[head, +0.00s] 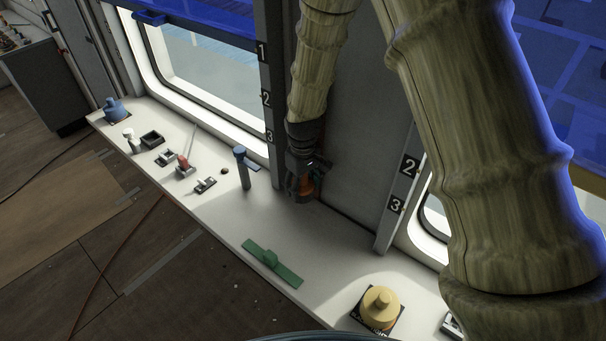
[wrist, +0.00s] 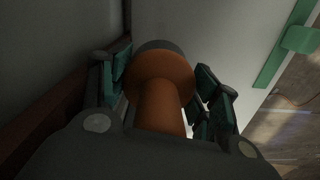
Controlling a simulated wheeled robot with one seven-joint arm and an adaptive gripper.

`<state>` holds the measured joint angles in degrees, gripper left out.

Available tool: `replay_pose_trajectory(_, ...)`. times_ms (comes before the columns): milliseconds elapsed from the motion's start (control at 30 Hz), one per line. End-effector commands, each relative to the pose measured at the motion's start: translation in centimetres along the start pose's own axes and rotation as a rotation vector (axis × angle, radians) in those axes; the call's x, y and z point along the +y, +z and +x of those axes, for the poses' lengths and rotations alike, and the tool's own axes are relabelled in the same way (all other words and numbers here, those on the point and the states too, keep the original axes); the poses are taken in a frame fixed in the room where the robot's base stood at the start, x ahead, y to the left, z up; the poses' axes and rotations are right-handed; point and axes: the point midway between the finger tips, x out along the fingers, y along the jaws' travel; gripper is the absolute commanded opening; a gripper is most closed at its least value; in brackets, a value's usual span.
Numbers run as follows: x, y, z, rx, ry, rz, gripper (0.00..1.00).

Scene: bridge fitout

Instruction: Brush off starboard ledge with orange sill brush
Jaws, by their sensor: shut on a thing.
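My gripper (head: 302,188) is low over the back of the white ledge (head: 215,215), close to the dark wall between two windows. In the wrist view my gripper (wrist: 165,85) is shut on an orange brush (wrist: 165,85), with its fingers on both sides of the rounded orange handle. A dark grey part shows beyond the handle. In the head view only a little of the orange brush (head: 306,184) shows past the fingers. Its bristles are hidden, and I cannot tell whether they touch the ledge.
A green flat tool (head: 285,274) lies on the ledge in front of my gripper. A blue upright tool (head: 243,168) stands left of it. A yellow knob (head: 379,305) sits on the right. Several small fittings and a blue object (head: 113,110) line the left part.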

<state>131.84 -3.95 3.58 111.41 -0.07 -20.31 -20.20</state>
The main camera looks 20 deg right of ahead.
Motion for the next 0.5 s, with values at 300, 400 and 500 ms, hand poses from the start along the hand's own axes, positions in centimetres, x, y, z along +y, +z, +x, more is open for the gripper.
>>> replay_pose_trajectory(300,0.2,0.1,-2.6,0.001,0.0,0.004,0.18)
replay_pose_trajectory(400,0.2,0.1,-2.7,0.0,0.0,0.004,0.18)
replay_pose_trajectory(500,0.2,0.1,-2.6,0.0,0.0,0.004,0.18)
